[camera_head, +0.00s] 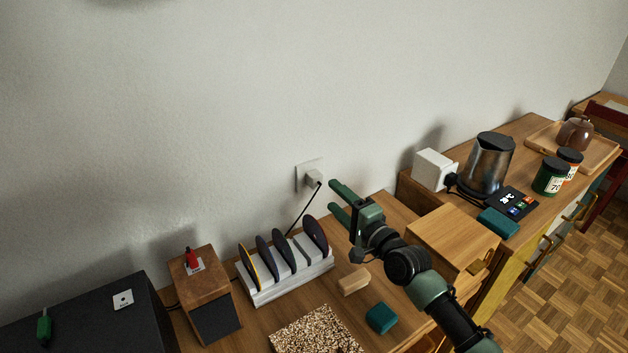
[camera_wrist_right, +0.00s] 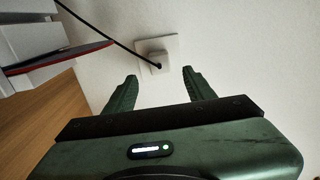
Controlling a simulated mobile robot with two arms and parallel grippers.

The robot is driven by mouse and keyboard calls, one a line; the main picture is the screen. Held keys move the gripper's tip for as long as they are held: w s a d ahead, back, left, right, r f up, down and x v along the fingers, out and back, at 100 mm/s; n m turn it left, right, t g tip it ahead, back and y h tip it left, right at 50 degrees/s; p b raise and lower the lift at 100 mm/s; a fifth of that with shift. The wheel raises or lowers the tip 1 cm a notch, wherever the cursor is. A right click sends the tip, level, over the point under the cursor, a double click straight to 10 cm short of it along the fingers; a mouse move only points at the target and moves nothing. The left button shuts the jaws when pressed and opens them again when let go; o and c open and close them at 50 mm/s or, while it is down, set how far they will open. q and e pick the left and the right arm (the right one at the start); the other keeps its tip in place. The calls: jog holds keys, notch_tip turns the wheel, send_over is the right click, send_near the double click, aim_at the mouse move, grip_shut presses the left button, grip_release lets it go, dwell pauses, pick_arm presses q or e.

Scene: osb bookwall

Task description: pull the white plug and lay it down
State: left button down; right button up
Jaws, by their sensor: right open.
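The white plug (camera_head: 313,178) sits in a white wall socket (camera_head: 301,180), and a black cord (camera_head: 304,208) hangs from it toward the wooden top. In the right wrist view the plug (camera_wrist_right: 157,60) shows ahead of the fingers, near the middle between them, with the cord running off to the upper left. My right gripper (camera_head: 336,200) is open and empty; in the head view its fingers point at the wall just right of the plug, and no contact shows. The right gripper (camera_wrist_right: 157,86) also shows in the wrist view. My left gripper is not in view.
A white rack (camera_head: 290,285) with several dark discs stands below the socket. A wooden block (camera_head: 354,281) and teal block (camera_head: 381,318) lie in front. A kettle (camera_head: 490,163) stands at right.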

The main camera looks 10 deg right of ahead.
aim_at(318, 182)
jog(key=b+x, duration=0.3)
jog(key=x, duration=0.4)
jog(key=shift+f, duration=0.15)
jog(key=shift+w+a+b, duration=0.25)
jog(key=shift+w+b, duration=0.15)
jog(key=shift+w, duration=0.2)
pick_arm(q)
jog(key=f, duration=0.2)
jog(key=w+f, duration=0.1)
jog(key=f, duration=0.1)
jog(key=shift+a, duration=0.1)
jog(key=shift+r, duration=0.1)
pick_arm(e)
grip_shut()
jog(key=shift+r, duration=0.2)
pick_arm(q)
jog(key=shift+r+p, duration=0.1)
jog(key=shift+p, duration=0.2)
pick_arm(e)
jog(key=shift+s, duration=0.1)
